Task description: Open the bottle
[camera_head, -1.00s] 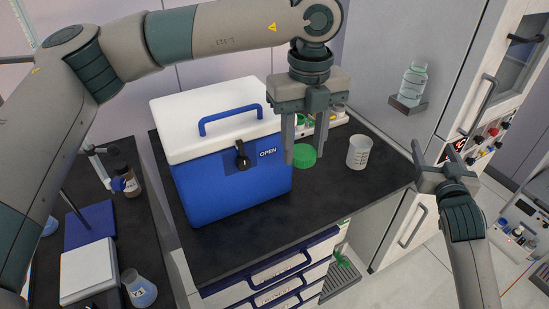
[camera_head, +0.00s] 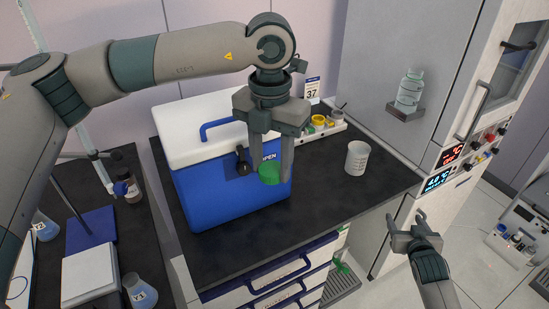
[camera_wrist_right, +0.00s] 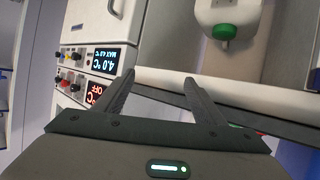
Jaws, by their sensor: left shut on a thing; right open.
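The clear bottle (camera_head: 408,92) stands upright on a small grey wall shelf (camera_head: 405,112), with no coloured cap visible on it. My left gripper (camera_head: 269,172) is shut on a green cap (camera_head: 269,175) in front of the blue cool box. Whether the cap touches the counter or hangs above it, I cannot tell. My right gripper (camera_head: 412,222) is open and empty, low and right of the counter, below the bottle. Its two fingers also show apart in the right wrist view (camera_wrist_right: 160,85).
A blue cool box (camera_head: 225,195) with white lid stands on the black counter (camera_head: 330,200). A white beaker (camera_head: 357,158) stands at the right. A cabinet with displays (camera_head: 440,180) is beside the right gripper. A green round part (camera_wrist_right: 224,31) in the wrist view is unclear.

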